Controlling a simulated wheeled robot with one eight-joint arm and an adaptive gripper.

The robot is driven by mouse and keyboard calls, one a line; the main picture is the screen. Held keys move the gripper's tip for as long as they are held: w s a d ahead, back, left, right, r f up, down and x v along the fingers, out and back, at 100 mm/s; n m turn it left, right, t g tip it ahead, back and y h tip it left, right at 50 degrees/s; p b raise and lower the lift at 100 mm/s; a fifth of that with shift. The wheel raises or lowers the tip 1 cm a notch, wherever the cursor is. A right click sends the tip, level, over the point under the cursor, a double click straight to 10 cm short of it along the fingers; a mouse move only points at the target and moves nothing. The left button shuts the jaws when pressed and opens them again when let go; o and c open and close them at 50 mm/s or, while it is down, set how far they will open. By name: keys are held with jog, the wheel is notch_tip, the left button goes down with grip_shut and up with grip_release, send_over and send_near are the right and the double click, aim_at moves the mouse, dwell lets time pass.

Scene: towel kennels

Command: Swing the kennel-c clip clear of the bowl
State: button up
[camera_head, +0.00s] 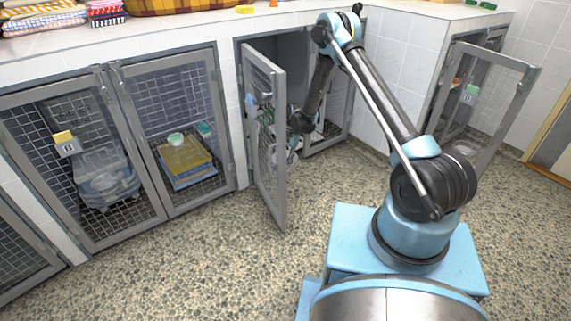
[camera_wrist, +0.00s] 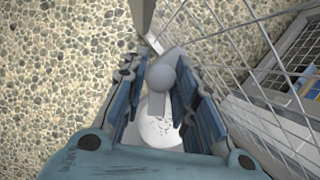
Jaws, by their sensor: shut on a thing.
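The grey clip (camera_wrist: 158,103), with a round knob at its upper end, lies between my gripper's (camera_wrist: 160,80) blue fingers in the wrist view. My gripper is shut on it. The white bowl (camera_wrist: 160,130) shows just behind and below the clip, between the fingers; much of its rim is hidden by them. Whether clip and bowl touch, I cannot tell. In the head view, my arm reaches behind the open mesh door (camera_head: 278,150) of the middle kennel. My gripper (camera_head: 286,158) is partly hidden by that door, and clip and bowl are not clear there.
The open door's wire mesh (camera_wrist: 250,60) runs close along my gripper's right side. Closed kennels with a yellow tag (camera_head: 65,141) and stacked items (camera_head: 187,160) stand left. Another door (camera_head: 485,105) stands open at right. The speckled floor (camera_head: 190,255) in front is clear.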

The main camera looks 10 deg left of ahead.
jog(key=m+y, duration=0.1)
jog(key=m, duration=0.2)
jog(key=m+t+y, duration=0.1)
jog(key=m, duration=0.2)
jog(key=shift+s+d+m, duration=0.1)
jog(key=shift+d+m, duration=0.05)
jog(key=shift+m, duration=0.15)
jog(key=m+t, duration=0.1)
jog(key=m, duration=0.1)
jog(key=m+t+y, duration=0.1)
jog(key=m, duration=0.2)
jog(key=shift+s, duration=0.1)
jog(key=shift+m, duration=0.3)
jog(key=o, duration=0.8)
jog(key=shift+d+r, duration=0.1)
jog(key=shift+r, duration=0.05)
jog(key=v, duration=1.1)
jog(key=shift+s+d+r, duration=0.1)
jog(key=shift+d+r, duration=0.05)
jog(key=shift+r, duration=0.2)
